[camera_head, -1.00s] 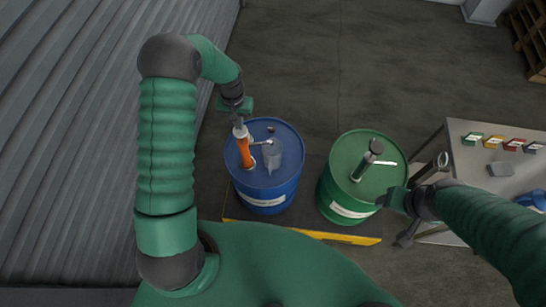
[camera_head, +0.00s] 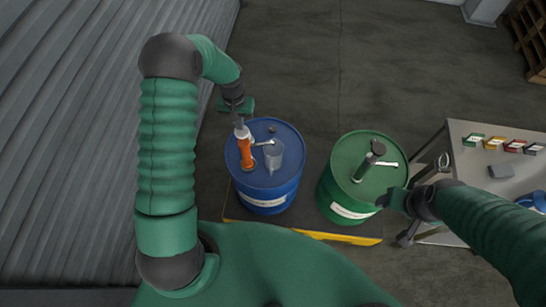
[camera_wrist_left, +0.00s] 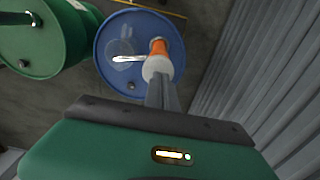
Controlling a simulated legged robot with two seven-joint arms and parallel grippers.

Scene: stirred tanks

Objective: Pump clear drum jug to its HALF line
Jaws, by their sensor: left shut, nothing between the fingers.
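The blue drum (camera_head: 268,200) stands left of centre with an orange hand pump (camera_head: 245,153) upright in its top. The pump has a pale cap, and its light spout (camera_head: 262,142) reaches over a clear jug (camera_head: 274,156) on the drum lid. The jug's marks and liquid level are too small to read. My left gripper (camera_head: 240,124) is shut and empty, its fingers at the pump's pale top. In the left wrist view the shut fingers (camera_wrist_left: 162,92) point at the pump's cap (camera_wrist_left: 158,68); contact is unclear. My right gripper (camera_head: 396,200) is beside the green drum; its fingers are unclear.
A green drum (camera_head: 340,193) with a dark pump (camera_head: 367,160) stands right of the blue one. Both are on a dark pallet with a yellow edge (camera_head: 340,238). A bench (camera_head: 468,160) with coloured labelled items is at right. A corrugated wall (camera_head: 70,120) is at left.

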